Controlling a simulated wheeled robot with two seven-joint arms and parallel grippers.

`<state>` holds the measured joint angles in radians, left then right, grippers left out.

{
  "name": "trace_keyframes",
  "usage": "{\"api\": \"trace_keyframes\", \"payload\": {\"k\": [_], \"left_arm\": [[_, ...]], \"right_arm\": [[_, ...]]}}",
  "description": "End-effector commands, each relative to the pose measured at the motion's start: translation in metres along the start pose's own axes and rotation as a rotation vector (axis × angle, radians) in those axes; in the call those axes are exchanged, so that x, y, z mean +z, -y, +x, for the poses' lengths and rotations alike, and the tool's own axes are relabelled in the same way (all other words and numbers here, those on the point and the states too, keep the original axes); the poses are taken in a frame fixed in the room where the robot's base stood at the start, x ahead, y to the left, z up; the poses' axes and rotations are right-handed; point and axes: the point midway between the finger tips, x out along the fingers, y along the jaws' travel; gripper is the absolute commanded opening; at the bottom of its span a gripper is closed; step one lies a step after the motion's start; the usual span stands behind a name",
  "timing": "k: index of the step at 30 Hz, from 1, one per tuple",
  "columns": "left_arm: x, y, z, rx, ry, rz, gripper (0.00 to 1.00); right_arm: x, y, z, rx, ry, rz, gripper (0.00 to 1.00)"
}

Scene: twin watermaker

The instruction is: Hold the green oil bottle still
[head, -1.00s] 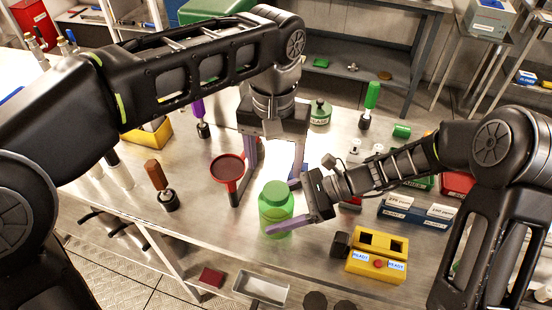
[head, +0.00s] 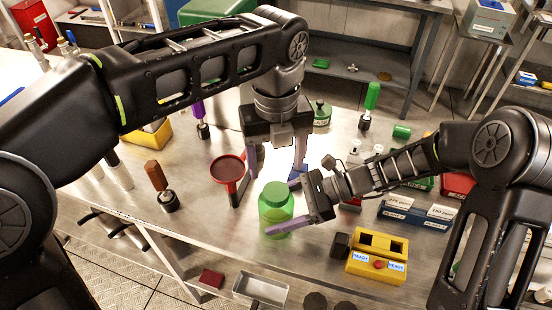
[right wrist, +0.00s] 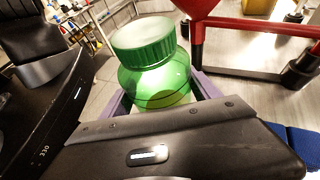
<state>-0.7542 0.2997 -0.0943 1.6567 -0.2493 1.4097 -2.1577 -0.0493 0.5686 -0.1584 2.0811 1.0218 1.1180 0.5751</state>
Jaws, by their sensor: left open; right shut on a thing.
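The green oil bottle (head: 276,212) is translucent with a green screw lid and stands upright on the steel table. My right gripper (head: 283,205) is shut on its body from the right, one purple finger showing across its front. In the right wrist view the bottle (right wrist: 155,75) sits between the purple fingers, its lid (right wrist: 143,38) above them. My left gripper (head: 277,165) is open and empty, fingers pointing down, just behind the bottle and above the table. Its fingertips are partly hidden.
A red funnel (head: 227,170) on a stand is left of the bottle. A yellow box with "READY" labels (head: 377,256) and blue holders (head: 414,214) are to the right. A brown-handled tool (head: 156,177) stands at left. A metal tray (head: 262,289) is below the front edge.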

Motion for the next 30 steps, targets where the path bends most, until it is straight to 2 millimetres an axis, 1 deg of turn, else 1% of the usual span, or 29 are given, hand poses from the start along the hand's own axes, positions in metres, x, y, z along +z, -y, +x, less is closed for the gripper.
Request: {"api": "trace_keyframes", "payload": {"k": [1,3,6,10,14,23,30], "left_arm": [[0.0,0.0,0.0,0.0,0.0,0.101,0.67],[0.0,0.0,0.0,0.001,0.0,0.246,0.67],[0.0,0.0,0.0,0.001,0.0,0.406,0.67],[0.0,0.0,0.0,0.001,0.0,0.53,0.67],[0.0,0.0,0.0,0.001,0.0,0.57,0.67],[0.0,0.0,0.0,0.001,0.0,0.57,0.67],[0.001,-0.001,0.01,0.003,-0.004,0.568,0.67]], "right_arm": [[0.0,0.0,0.0,0.0,0.0,-0.001,0.0],[0.0,0.0,0.0,0.0,0.0,-0.001,0.0],[0.0,0.0,0.0,0.0,0.0,-0.001,0.0],[0.0,0.0,0.0,0.0,0.0,-0.001,0.0],[0.0,0.0,0.0,0.0,0.0,-0.001,0.0],[0.0,0.0,0.0,0.0,0.0,-0.001,0.0],[0.0,0.0,0.0,0.0,0.0,-0.001,0.0]]}}
